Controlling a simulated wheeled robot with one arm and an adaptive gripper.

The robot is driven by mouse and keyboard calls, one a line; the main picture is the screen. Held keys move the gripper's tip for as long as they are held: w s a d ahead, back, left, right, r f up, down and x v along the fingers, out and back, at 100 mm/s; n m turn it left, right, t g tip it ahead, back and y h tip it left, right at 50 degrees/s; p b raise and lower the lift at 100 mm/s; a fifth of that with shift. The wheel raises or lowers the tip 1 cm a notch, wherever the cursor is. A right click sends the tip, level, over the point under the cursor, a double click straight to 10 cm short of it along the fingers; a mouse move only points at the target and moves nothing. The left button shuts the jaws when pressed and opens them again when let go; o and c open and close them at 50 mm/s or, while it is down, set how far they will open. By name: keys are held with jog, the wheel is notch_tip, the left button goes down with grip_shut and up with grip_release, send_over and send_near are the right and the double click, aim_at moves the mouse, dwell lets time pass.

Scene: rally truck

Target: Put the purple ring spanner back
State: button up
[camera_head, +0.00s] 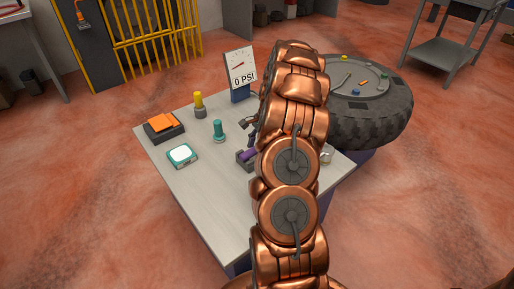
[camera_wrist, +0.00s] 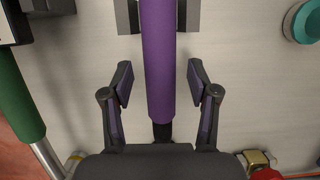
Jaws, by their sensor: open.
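In the wrist view, a long purple bar (camera_wrist: 158,62), which looks like the purple spanner's handle, runs down the middle. Its upper part lies between the two sides of a grey block (camera_wrist: 186,17), and its lower end meets a dark piece just above my gripper's body. My gripper (camera_wrist: 160,82) is open, with one finger on each side of the purple bar and a visible gap to each. No ring end shows. In the head view, a small purple part (camera_head: 249,154) in a dark block shows beside my copper arm, which hides much of the area.
A green handle (camera_wrist: 20,98) with a metal shaft lies left in the wrist view. The grey table (camera_head: 195,200) also holds an orange-topped box (camera_head: 163,125), a teal-rimmed device (camera_head: 182,155), teal (camera_head: 218,131) and yellow (camera_head: 199,103) upright pieces and a gauge (camera_head: 241,67) reading 0 PSI.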

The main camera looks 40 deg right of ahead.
jog(key=v, duration=1.2)
dwell(0.3)
jog(key=s+a+r+n+g, duration=0.1)
jog(key=s+a+r+n, duration=0.15)
jog(key=a, duration=0.65)
jog(key=s+a+r+n+h, duration=0.15)
jog(key=a+n, duration=0.25)
jog(key=a, duration=0.5)
jog(key=s+a+r+n+g+y, duration=0.1)
jog(key=s+a+r+n, duration=0.2)
jog(key=a, duration=0.7)
jog(key=s+a+f+n+h, duration=0.1)
jog(key=s+a+n, duration=0.2)
jog(key=s, duration=0.4)
jog(key=s+a+n+g+h, duration=0.1)
jog(key=s+a+n, duration=0.25)
jog(key=s, duration=0.25)
jog(key=s+a+f+n+h, duration=0.1)
jog(key=s+a+n, duration=0.25)
jog(key=s, duration=0.35)
jog(key=s+p+v, duration=0.3)
jog(key=p+v, duration=0.9)
jog(key=v, duration=0.1)
jog(key=s+r+p+v, duration=0.1)
jog(key=s+p+v, duration=0.2)
jog(key=p+v, duration=1)
jog(key=shift+s+r+t, duration=0.3)
jog(key=shift+t, duration=0.1)
